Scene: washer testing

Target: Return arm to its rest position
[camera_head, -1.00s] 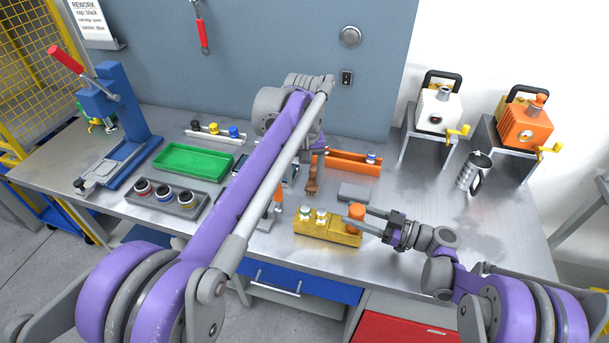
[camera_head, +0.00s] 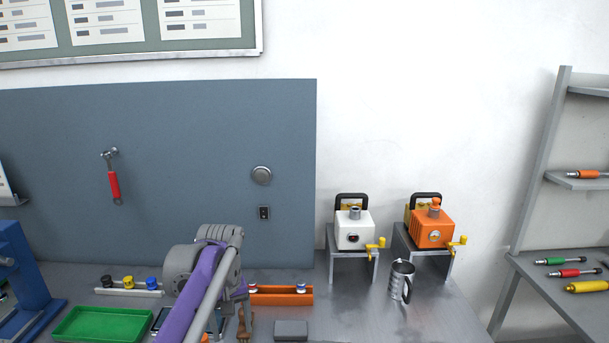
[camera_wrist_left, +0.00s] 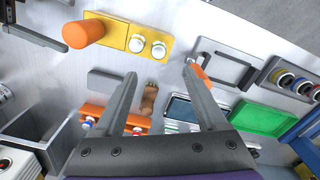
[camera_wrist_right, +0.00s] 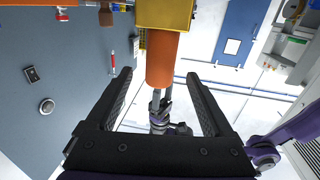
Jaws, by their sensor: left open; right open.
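My left arm reaches in from the bottom of the head view. Its gripper is largely hidden or below the edge there. In the left wrist view my left gripper (camera_wrist_left: 160,85) is open and empty above the bench, with a small orange piece (camera_wrist_left: 200,73) at its right fingertip. My right gripper (camera_wrist_right: 160,78) is open, with its fingertips close to an orange cylinder (camera_wrist_right: 162,60) on a yellow block (camera_wrist_right: 165,14). Contact cannot be told. The left wrist view shows the same cylinder (camera_wrist_left: 85,33) and yellow block (camera_wrist_left: 120,32) with two white-topped pieces. The right arm is outside the head view.
A green tray (camera_head: 60,328), an orange rack (camera_head: 280,299) and a grey block (camera_head: 291,328) lie on the bench. A white machine (camera_head: 354,230), an orange machine (camera_head: 432,230) and a metal mug (camera_head: 400,281) stand to the right. A three-slot holder (camera_wrist_left: 275,68) is near the left gripper.

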